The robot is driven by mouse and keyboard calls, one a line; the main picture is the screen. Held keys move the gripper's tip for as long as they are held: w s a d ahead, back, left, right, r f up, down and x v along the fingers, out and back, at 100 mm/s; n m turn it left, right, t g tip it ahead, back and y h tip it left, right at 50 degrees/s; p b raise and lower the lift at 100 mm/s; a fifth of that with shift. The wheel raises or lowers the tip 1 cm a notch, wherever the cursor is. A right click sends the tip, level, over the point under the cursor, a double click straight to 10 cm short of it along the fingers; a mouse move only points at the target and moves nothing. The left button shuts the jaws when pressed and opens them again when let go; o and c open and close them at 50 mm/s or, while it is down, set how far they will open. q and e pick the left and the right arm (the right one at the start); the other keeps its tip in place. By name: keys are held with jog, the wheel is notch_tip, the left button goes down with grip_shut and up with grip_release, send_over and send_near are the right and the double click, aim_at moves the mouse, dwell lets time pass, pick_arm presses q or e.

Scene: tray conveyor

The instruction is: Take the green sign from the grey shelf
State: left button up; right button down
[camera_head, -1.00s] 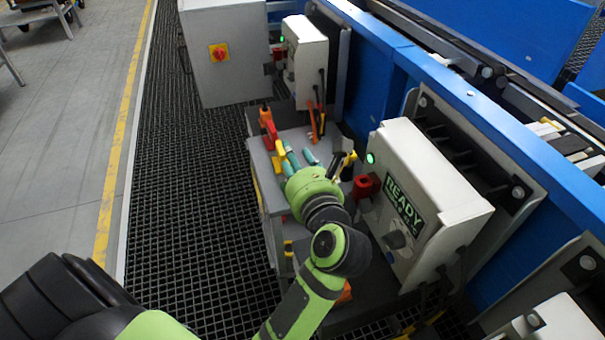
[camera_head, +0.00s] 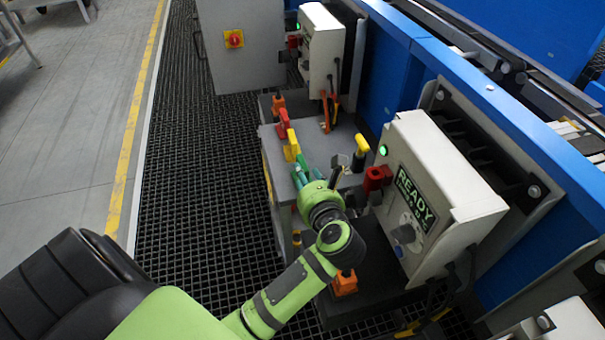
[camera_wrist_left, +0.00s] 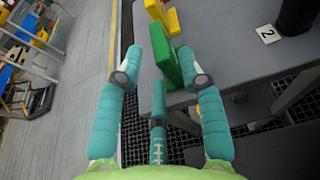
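The green sign (camera_wrist_left: 163,55) stands upright at the edge of the grey shelf (camera_wrist_left: 225,55) in the left wrist view. In the head view, a bit of it (camera_head: 303,163) shows just past the teal fingers, and the rest is hard to make out. My left gripper (camera_wrist_left: 157,75) is open. Its teal fingers are spread, with the sign between and ahead of them, nearer the right finger. I cannot tell whether that finger touches it. In the head view, my left gripper (camera_head: 308,177) is at the shelf's near left edge. My right gripper is not in view.
A yellow sign (camera_head: 291,148), a red one (camera_head: 284,122) and an orange one (camera_head: 278,103) stand in a row behind. A yellow-and-black handled object (camera_head: 360,152) is on the shelf's right. A white control box (camera_head: 435,195) is close right of my arm. The left floor is open.

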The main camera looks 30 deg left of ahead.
pick_arm(q)
jog(key=x, duration=0.4)
jog(key=shift+s, duration=0.1)
grip_shut()
jog(key=shift+r, duration=0.15)
